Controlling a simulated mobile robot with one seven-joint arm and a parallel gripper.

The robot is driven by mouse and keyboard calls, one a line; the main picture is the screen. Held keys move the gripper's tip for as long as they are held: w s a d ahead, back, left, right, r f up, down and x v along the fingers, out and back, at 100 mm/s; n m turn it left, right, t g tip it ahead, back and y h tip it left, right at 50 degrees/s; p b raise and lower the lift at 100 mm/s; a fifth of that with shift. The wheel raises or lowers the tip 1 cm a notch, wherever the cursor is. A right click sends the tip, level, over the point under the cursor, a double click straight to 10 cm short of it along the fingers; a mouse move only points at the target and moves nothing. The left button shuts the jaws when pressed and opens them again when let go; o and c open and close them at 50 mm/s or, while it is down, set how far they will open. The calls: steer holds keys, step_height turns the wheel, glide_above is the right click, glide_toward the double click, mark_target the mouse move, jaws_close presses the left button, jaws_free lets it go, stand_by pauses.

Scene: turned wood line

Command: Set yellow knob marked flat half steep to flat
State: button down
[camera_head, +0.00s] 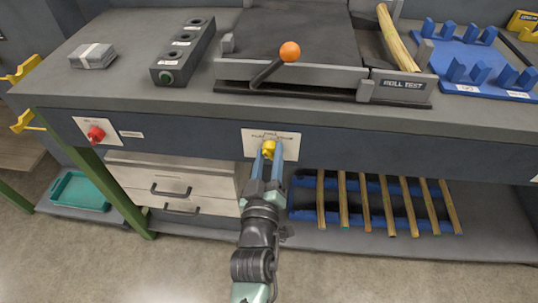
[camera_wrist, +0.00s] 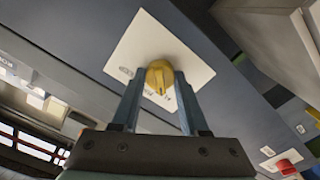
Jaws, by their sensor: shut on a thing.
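The yellow knob (camera_head: 268,150) sits on a white label plate (camera_head: 290,142) on the dark front panel of the bench. It also shows in the wrist view (camera_wrist: 159,75) on its white plate (camera_wrist: 140,42). My gripper (camera_head: 268,158) is at the knob, with its two blue fingers on either side of it and shut on it. In the wrist view my gripper (camera_wrist: 158,82) has a fingertip at each side of the knob. The plate's lettering is partly covered by the knob and fingers, and I cannot read which mark the knob points to.
A red knob (camera_head: 96,133) is on the panel to the left. Drawers (camera_head: 170,180) and a shelf with several wooden sticks (camera_head: 381,205) are below the bench. An orange-balled lever (camera_head: 289,52) is on top. The floor in front is clear.

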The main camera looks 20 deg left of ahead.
steer(key=shift+c, duration=2.1)
jaws_free()
steer(key=p+v, duration=0.1)
steer(key=v, duration=1.2)
